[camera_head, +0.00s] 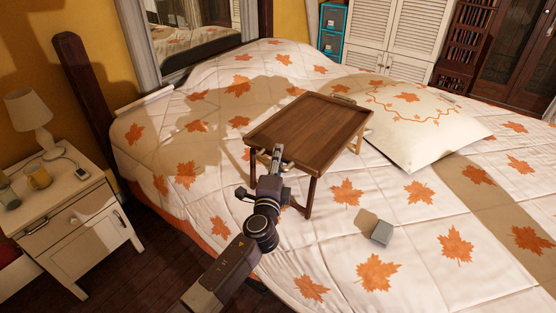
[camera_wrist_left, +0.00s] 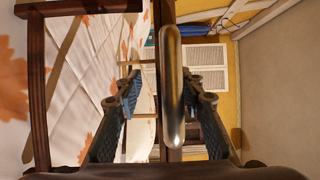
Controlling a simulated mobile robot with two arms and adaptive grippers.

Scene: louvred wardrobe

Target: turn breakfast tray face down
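The breakfast tray (camera_head: 308,130) is brown wood with a raised rim. It stands on the bed on its legs, top face up. My left gripper (camera_head: 277,154) is at the tray's near left edge. In the left wrist view the two fingers of the gripper (camera_wrist_left: 166,98) are apart, one on each side of the tray's metal handle (camera_wrist_left: 172,85). Contact with the handle cannot be made out. The tray's legs and frame (camera_wrist_left: 38,95) also show there. My right gripper is not in view.
The bed (camera_head: 340,230) has a white quilt with orange leaves. A pillow (camera_head: 425,135) lies close to the tray's right side. A small grey box (camera_head: 382,233) lies in front. A nightstand (camera_head: 70,225) with a lamp (camera_head: 31,115) and mug (camera_head: 38,177) stands at left.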

